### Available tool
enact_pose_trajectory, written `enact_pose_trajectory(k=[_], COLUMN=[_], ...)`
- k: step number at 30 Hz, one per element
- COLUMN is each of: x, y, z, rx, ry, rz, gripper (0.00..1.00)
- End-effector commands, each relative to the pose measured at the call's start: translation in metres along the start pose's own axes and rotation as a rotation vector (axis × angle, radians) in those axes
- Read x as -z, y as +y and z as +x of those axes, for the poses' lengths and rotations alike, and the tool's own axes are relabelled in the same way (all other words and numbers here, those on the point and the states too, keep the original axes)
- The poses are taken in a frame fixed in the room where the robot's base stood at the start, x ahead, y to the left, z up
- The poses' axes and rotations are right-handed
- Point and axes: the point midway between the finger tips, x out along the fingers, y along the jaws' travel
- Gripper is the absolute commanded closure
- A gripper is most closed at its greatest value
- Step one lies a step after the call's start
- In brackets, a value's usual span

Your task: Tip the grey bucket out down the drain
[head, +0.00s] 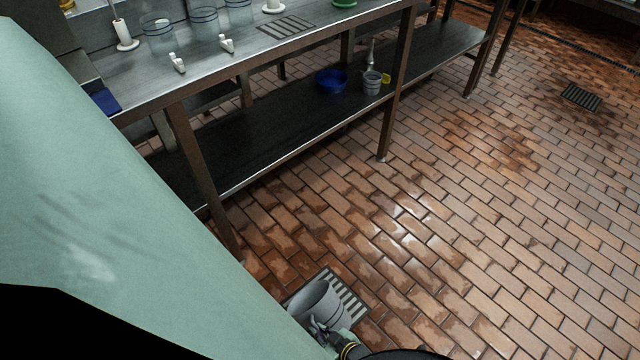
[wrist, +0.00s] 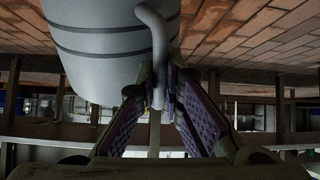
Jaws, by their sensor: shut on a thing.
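My gripper (head: 322,330) is shut on the handle of the grey bucket (head: 322,301), low at the bottom of the head view. The wrist view shows the bucket (wrist: 105,45), pale with dark bands, and its curved handle passing between my purple-padded fingers (wrist: 162,92). In the head view the bucket looks tilted, though the exact angle is hard to tell. It is over or right beside a slotted floor drain (head: 346,290), covering part of it. I cannot tell its height above the grate. No liquid is seen pouring, and the bucket's contents cannot be made out.
A steel workbench (head: 225,72) with a lower shelf (head: 265,138) runs along the upper left. Another drain (head: 581,97) lies far right. The brick floor on the right is clear, with wet-looking patches.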

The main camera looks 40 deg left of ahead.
Motion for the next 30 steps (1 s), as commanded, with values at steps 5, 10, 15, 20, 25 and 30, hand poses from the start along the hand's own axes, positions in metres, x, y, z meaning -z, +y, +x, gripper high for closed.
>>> enact_pose_trajectory(k=[5, 10, 15, 20, 25, 30], x=[0.007, 0.008, 0.011, 0.013, 0.015, 0.018], y=[0.001, 0.002, 0.002, 0.003, 0.003, 0.002], z=[-0.003, -0.004, -0.004, -0.005, -0.005, -0.006], rx=[-0.001, -0.002, -0.001, 0.0, 0.002, 0.007], ry=[-0.018, -0.043, -0.066, -0.089, -0.112, -0.136], rz=[0.001, 0.002, 0.001, 0.003, 0.003, 0.004], gripper=[1.0, 1.0, 1.0, 1.0, 1.0, 1.0])
